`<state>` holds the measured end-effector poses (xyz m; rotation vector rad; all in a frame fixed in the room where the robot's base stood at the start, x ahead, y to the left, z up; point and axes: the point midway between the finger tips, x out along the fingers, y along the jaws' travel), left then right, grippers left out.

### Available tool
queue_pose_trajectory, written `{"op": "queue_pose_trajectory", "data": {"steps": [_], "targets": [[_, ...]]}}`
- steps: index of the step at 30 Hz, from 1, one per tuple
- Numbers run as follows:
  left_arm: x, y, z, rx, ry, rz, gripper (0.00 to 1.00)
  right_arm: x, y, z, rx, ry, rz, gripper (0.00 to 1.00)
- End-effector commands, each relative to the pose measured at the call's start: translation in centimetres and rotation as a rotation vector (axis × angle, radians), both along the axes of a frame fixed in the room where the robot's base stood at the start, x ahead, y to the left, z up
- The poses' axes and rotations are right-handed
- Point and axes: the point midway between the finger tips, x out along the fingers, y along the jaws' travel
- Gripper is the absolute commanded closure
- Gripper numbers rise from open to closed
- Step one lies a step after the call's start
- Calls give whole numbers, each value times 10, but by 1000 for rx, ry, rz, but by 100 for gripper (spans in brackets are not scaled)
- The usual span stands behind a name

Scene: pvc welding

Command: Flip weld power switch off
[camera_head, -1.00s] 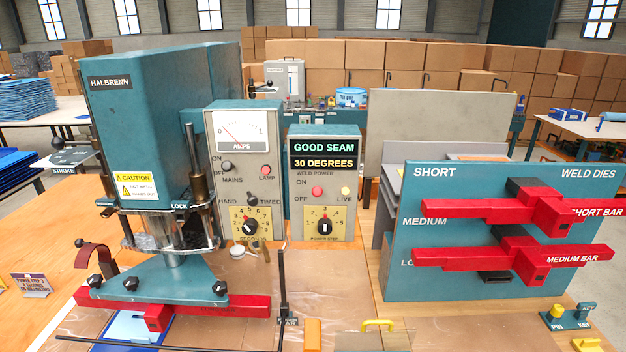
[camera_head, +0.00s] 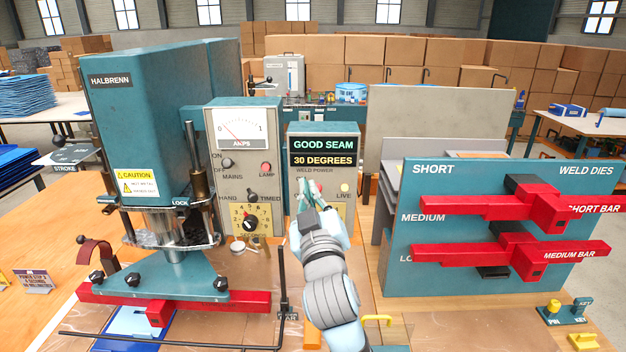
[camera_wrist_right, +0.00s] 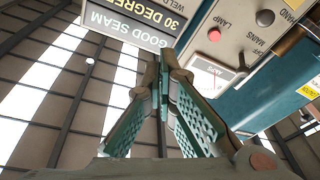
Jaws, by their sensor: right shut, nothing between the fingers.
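The weld power box (camera_head: 350,138) stands right of the meter panel, its display reading GOOD SEAM, 30 DEGREES. My right gripper (camera_head: 310,190) is shut and empty in front of this box, at the weld power switch area below the display. In the right wrist view, the closed fingers (camera_wrist_right: 164,72) show beside the upside-down display (camera_wrist_right: 135,28). My left gripper is not in view.
The meter panel (camera_head: 212,178) left of the box carries the mains switch (camera_head: 227,163), red lamp (camera_head: 266,169) and seconds dial (camera_head: 248,224). The teal press (camera_head: 140,130) stands further left. The weld dies rack (camera_head: 430,190) with red bars stands at right.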

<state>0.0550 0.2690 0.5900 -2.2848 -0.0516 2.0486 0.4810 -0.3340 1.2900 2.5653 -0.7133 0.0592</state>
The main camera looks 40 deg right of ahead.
Motion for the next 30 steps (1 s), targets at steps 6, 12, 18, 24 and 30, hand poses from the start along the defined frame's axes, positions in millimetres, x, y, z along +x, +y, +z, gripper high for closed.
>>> {"op": "queue_pose_trajectory", "data": {"steps": [6, 12, 18, 24, 30], "targets": [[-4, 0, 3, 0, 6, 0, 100, 14, -7, 3, -3, 1, 0, 100], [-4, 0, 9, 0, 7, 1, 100, 48, -27, 10, -2, 3, -1, 100], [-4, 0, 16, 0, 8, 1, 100, 86, -48, 17, 1, 3, -1, 100], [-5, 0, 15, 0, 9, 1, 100, 76, -56, -12, -1, 5, 1, 100], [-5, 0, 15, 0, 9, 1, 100, 72, -58, -21, 1, 3, 3, 100]]}}
